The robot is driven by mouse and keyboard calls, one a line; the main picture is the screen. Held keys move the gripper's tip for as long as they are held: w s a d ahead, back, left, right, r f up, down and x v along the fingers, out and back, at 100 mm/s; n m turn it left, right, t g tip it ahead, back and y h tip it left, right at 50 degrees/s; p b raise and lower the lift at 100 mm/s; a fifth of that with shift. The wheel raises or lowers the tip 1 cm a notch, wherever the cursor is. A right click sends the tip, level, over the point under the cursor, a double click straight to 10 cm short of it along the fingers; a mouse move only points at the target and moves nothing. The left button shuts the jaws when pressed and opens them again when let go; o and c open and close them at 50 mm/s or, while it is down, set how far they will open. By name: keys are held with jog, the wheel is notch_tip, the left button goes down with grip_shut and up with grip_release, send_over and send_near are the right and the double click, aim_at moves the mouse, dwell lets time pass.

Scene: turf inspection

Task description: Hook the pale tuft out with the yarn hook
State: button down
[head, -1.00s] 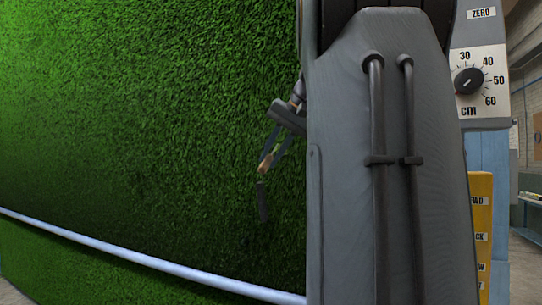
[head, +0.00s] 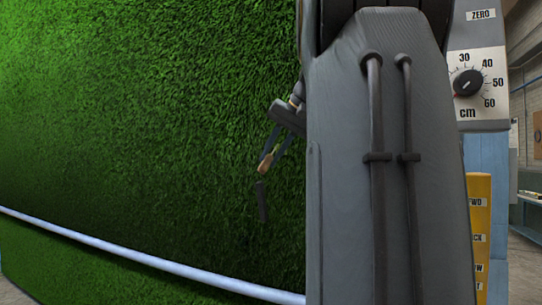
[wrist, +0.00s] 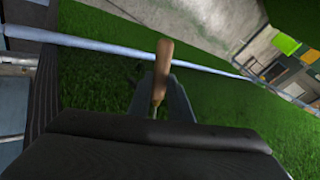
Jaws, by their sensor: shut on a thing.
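My gripper (head: 270,150) is in front of the green turf (head: 140,140), at the left edge of my arm in the head view. It is shut on the wooden handle of the yarn hook (head: 264,163). In the wrist view the handle of the yarn hook (wrist: 163,58) stands up between the two grey fingers. The hook's metal tip cannot be made out. A dark narrow shape (head: 262,201) shows just below the gripper against the turf; I cannot tell what it is. I see no pale tuft in either view.
A pale blue-white rail (head: 130,256) runs across the turf's lower part. My arm hides much of the turf's right side.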

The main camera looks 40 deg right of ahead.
jog(key=shift+w+d+r+p, duration=0.2)
jog(key=shift+w+d+p, duration=0.1)
jog(key=shift+d+p, duration=0.4)
jog(key=shift+w+d+r+p, duration=0.2)
jog(key=shift+w+d+p, duration=0.05)
jog(key=shift+d+p, duration=0.4)
dwell(0.3)
jog(key=shift+f, duration=0.2)
jog(key=shift+w+d+f+b, duration=0.1)
jog(key=shift+d+f+b, duration=0.1)
jog(key=shift+f+b, duration=0.65)
jog(key=shift+f, duration=0.2)
jog(key=shift+d+r+p, duration=0.1)
jog(key=shift+r+p, duration=0.2)
jog(key=shift+p, duration=0.4)
jog(key=shift+r, duration=0.1)
jog(key=shift+a+r+p, duration=0.35)
jog(key=shift+r+p, duration=0.45)
jog(key=shift+r, duration=0.1)
